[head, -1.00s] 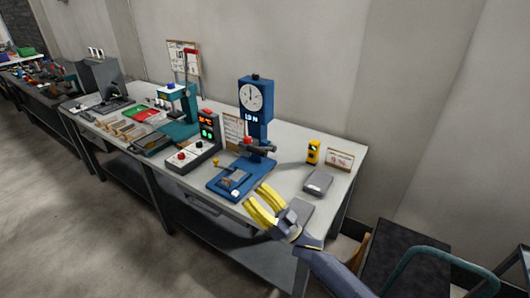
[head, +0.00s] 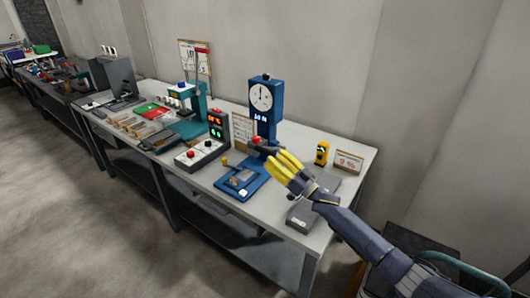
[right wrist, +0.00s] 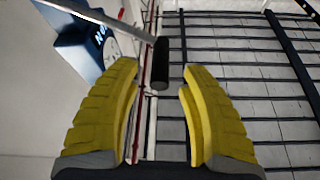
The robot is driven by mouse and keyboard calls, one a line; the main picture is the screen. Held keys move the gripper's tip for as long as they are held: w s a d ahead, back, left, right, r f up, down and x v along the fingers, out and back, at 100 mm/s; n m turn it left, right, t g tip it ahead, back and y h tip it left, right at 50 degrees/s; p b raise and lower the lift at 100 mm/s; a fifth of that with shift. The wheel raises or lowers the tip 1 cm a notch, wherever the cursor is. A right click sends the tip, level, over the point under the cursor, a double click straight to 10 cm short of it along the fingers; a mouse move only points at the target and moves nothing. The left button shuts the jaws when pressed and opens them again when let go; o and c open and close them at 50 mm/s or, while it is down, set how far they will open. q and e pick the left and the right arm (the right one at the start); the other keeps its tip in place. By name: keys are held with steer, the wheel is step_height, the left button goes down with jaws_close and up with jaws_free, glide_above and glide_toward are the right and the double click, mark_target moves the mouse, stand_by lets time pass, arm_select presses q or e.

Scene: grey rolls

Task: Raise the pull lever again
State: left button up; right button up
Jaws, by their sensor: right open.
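A blue test stand (head: 264,122) with a round dial gauge stands on the workbench. Its pull lever (right wrist: 160,62) shows in the right wrist view as a grey rod ending in a black cylindrical grip. The grip lies between and slightly beyond the tips of my right gripper, with gaps on both sides. In the head view my right gripper (head: 284,166), with yellow fingers, is open beside the stand's column and partly covers the lever area. My left gripper is not in view.
A control box (head: 198,155) with lit displays stands left of the blue stand. A yellow device (head: 321,153) and a small sign (head: 348,161) are to the right. A grey block (head: 301,218) lies at the bench's front edge, below my right wrist.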

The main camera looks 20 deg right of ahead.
mark_target(267, 152)
steer(key=shift+x, duration=2.15)
steer(key=shift+c, duration=0.2)
jaws_close()
